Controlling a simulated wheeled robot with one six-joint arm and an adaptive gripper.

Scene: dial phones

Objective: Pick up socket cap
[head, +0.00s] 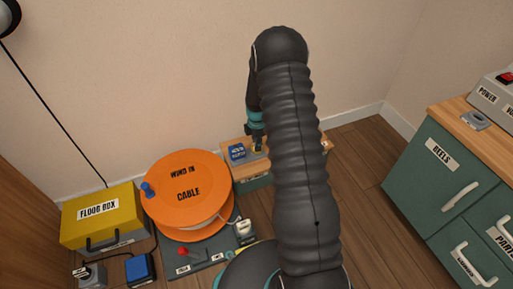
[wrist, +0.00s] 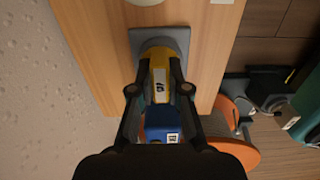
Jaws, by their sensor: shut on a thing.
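A yellow cap-like thing with a small label, which I take to be the socket cap (wrist: 160,78), sits at a square grey plate (wrist: 183,38) on a wooden top. In the head view the socket cap (head: 258,149) shows only as a small yellow patch below my gripper (head: 256,138). In the wrist view the fingers of my gripper (wrist: 160,66) close on its two sides. Its lower part is hidden, so I cannot tell whether it touches the plate. A blue labelled block (head: 237,152) stands just left of it and also shows in the wrist view (wrist: 160,122).
The wooden top (head: 228,143) stands against the wall. A green drawer cabinet (head: 440,165) is on the right. My arm hides the middle.

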